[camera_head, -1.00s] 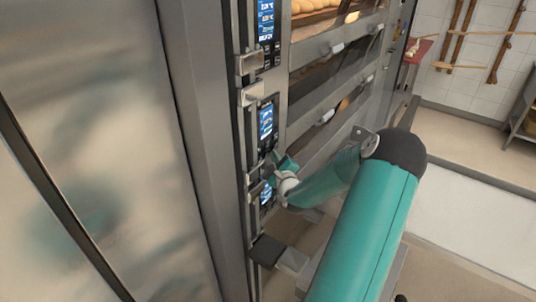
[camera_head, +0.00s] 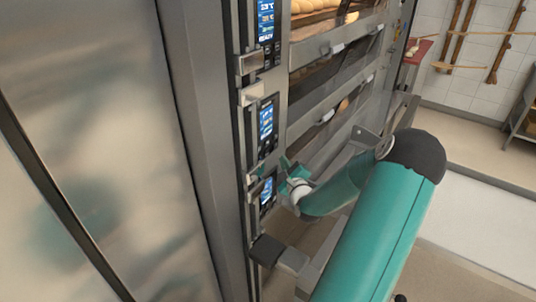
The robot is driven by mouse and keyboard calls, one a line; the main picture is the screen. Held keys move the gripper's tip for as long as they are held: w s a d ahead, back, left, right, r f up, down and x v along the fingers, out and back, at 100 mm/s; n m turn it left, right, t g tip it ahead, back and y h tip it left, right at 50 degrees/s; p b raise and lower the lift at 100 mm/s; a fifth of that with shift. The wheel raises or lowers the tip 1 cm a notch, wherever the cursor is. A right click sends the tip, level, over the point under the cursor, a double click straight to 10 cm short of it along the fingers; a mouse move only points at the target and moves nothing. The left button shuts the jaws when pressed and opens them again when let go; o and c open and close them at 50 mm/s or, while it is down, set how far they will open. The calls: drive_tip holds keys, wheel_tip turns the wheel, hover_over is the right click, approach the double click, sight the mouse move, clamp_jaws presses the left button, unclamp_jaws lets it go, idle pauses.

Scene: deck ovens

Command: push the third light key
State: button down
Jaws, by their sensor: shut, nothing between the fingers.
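The deck oven's front carries a column of control panels with lit blue screens: an upper one (camera_head: 266,20), a middle one (camera_head: 266,120) and a lower one (camera_head: 267,192). Small dark keys (camera_head: 267,145) sit below the middle screen. I cannot tell which key is the third light key at this size. My gripper (camera_head: 285,172) is shut and empty. It is close in front of the lower panel, between the middle and lower screens. Whether it touches the panel cannot be told. My wrist hides the area right of the lower screen.
Oven doors with long handles (camera_head: 345,95) lie right of the panels, with bread (camera_head: 312,6) behind the top glass. A large steel cabinet side (camera_head: 95,130) fills the left. Metal brackets (camera_head: 250,64) jut out beside the panels.

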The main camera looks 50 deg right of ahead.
sight(267, 152)
drive_tip(key=shift+s+d, duration=0.1)
drive_tip(key=shift+s, duration=0.75)
drive_tip(key=shift+s+f, duration=0.1)
drive_tip(key=shift+f, duration=0.05)
idle(1.5)
drive_tip(key=shift+s+d, duration=0.2)
drive_tip(key=shift+s, duration=0.6)
drive_tip(key=shift+s+d, duration=0.2)
drive_tip(key=shift+s, duration=0.55)
drive_tip(key=shift+w, duration=0.1)
drive_tip(key=w, duration=0.8)
drive_tip(key=shift+w+a, duration=0.3)
drive_tip(key=shift+a, duration=0.15)
drive_tip(key=shift+w, duration=0.1)
idle(1.0)
